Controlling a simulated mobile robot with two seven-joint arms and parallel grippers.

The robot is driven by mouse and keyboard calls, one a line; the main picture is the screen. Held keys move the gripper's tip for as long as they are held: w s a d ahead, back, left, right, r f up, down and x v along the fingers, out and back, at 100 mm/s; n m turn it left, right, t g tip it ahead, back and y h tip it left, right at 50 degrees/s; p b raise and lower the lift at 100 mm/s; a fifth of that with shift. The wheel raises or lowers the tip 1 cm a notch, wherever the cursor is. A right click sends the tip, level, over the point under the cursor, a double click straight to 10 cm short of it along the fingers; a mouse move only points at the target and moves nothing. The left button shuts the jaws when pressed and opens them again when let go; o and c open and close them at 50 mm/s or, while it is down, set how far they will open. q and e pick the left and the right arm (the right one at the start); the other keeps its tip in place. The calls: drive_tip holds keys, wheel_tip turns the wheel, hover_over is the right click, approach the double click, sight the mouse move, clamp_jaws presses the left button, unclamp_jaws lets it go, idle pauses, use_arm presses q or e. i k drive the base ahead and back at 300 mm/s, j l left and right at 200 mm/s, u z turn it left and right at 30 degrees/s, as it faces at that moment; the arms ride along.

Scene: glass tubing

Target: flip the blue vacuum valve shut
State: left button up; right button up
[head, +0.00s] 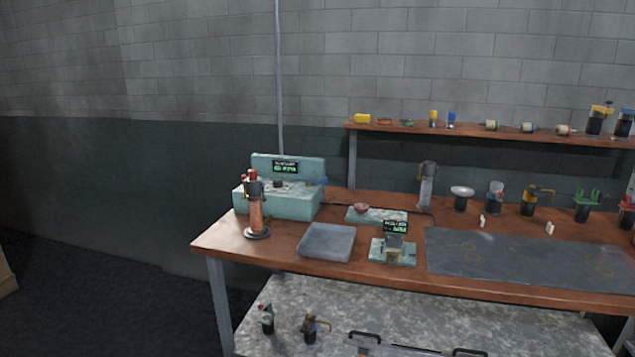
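A teal bench unit (278,202) with a raised back panel and a small green-lit display (285,167) stands at the back left of the wooden bench. A small blue piece (321,181), apparently the valve's lever, sticks out at the right end of its top. It is too small to tell its exact angle or whether the valve is open or shut. A thin grey pole rises behind the unit. Neither of my grippers shows in the head view.
A red-topped torch-like tool (255,205) stands in front of the unit. A grey tray (327,242), a small display device (393,249) and a dark mat (530,260) lie to the right. A shelf (480,130) hangs behind. Open floor lies left of the bench.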

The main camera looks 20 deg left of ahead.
sight(324, 180)
drive_tip(key=i+j+z, duration=0.1)
drive_tip(key=j, duration=0.25)
drive_tip(key=i+j+z, duration=0.15)
drive_tip(key=j, duration=0.2)
drive_tip(key=i+j+z, duration=0.1)
drive_tip(key=j, duration=0.25)
drive_tip(key=i+j+z, duration=0.1)
drive_tip(key=j, duration=0.3)
drive_tip(key=i, duration=0.05)
